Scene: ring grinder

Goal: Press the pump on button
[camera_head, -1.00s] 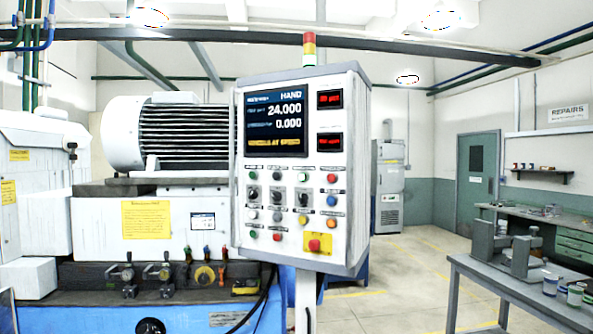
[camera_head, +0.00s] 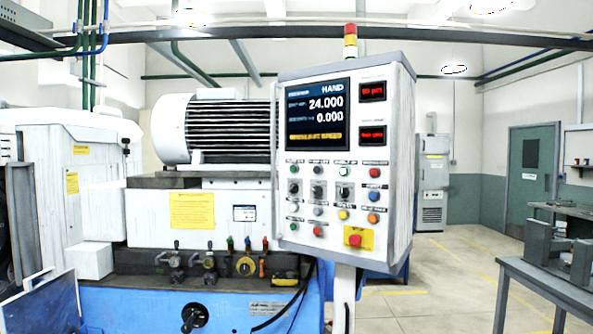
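The control panel (camera_head: 384,200) stands on a post at the centre right, facing me. Its screen (camera_head: 318,115) reads HAND, 24.000 and 0.000. Below the screen are rows of small buttons and selector knobs in green, red, yellow, blue, orange and white, with labels too small to read, so I cannot tell which is the pump on button. A green button (camera_head: 294,226) is at the lower left of the panel, with a red one beside it. A larger red button (camera_head: 354,240) sits on a yellow plate. Neither gripper is in view.
The grinder's white body and ribbed motor (camera_head: 233,130) stand left of the panel, with several levers (camera_head: 209,262) along its front. A grey workbench (camera_head: 545,285) with metal fixtures stands at the right. Open floor (camera_head: 440,270) lies between panel and bench.

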